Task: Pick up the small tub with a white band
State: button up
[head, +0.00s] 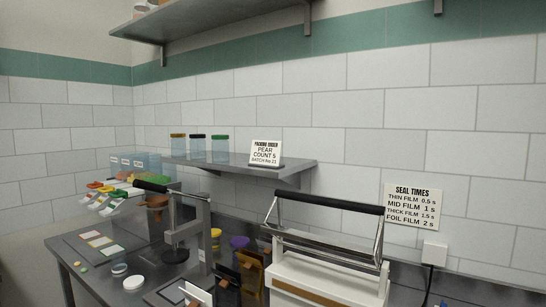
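A small round white-topped piece (119,269) lies low on the left part of the metal bench. Just in front of it is a small round container (133,283) with a pale rim. I cannot tell whether either one is the tub with a white band; they are too small and dim. Small yellow-topped (216,233) and purple-topped (239,242) containers stand right of the lever press, partly hidden. My gripper is not in view.
A lever press (180,225) stands mid-bench, and a white sealer (325,280) with a black-handled frame fills the right front. Dark and tan pouches (228,284) stand between them. Three jars (198,148) and a sign (265,152) sit on a wall shelf (290,165).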

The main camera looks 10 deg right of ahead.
aim_at(119, 262)
jog(key=i, duration=0.25)
jog(key=i+j, duration=0.25)
jog(key=j, duration=0.2)
jog(key=i+j, duration=0.2)
jog(key=j, duration=0.2)
jog(key=i+j, duration=0.25)
jog(key=j, duration=0.2)
jog(key=i+j, duration=0.2)
jog(key=j, duration=0.2)
jog(key=i+j, duration=0.25)
jog(key=j, duration=0.2)
jog(key=i+j, duration=0.2)
jog(key=j, duration=0.2)
jog(key=i+j, duration=0.25)
jog(key=j, duration=0.2)
jog(key=i+j, duration=0.2)
jog(key=j, duration=0.25)
